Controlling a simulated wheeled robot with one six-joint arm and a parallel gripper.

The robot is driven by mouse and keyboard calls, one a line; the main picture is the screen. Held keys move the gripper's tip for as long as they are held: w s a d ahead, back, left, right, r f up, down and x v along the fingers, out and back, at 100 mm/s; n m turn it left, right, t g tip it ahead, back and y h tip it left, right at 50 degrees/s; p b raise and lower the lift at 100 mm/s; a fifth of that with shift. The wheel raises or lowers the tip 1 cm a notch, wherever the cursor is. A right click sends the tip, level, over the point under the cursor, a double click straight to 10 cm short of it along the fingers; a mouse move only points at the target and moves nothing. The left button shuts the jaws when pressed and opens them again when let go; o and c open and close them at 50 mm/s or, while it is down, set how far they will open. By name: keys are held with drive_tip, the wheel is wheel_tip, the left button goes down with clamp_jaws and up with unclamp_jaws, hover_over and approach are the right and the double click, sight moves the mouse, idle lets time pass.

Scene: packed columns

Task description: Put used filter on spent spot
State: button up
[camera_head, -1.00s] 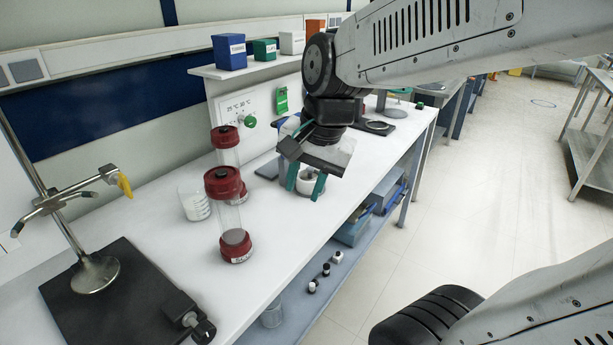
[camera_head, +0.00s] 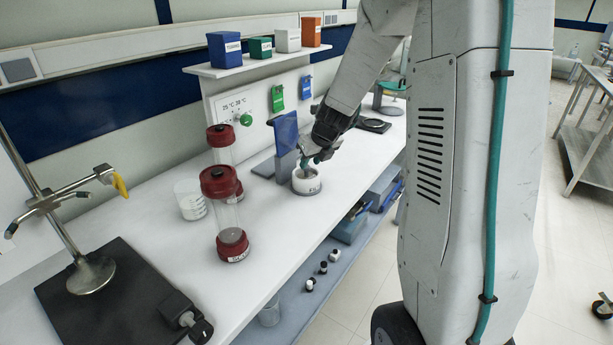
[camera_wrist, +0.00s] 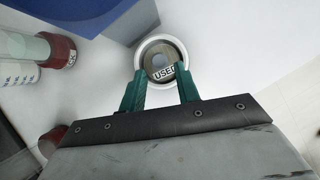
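A white round cup (camera_head: 307,184) stands on the bench in the head view, with dark lettering on its side. In the wrist view a white ring (camera_wrist: 140,51) surrounds a grey-brown disc, the used filter (camera_wrist: 160,59), marked "USED". My gripper (camera_head: 304,162) is over the cup, with its teal fingertips at the cup's top. In the wrist view my gripper (camera_wrist: 161,72) has its fingers apart, one on each side of the "USED" label. I see no firm grip on the filter, and contact is unclear. I cannot make out a marked spent spot.
A blue upright panel (camera_head: 286,132) stands close behind the cup. Red-capped clear columns (camera_head: 228,213) and a beaker (camera_head: 190,201) stand to the left. A black stand base (camera_head: 115,295) lies at front left. A dark pad (camera_head: 372,125) lies further back.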

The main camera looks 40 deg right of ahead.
sight(308, 167)
drive_tip(key=x, duration=0.4)
drive_tip(key=shift+f, duration=0.25)
drive_tip(key=shift+c, duration=0.3)
clamp_jaws()
drive_tip(key=shift+r, duration=0.15)
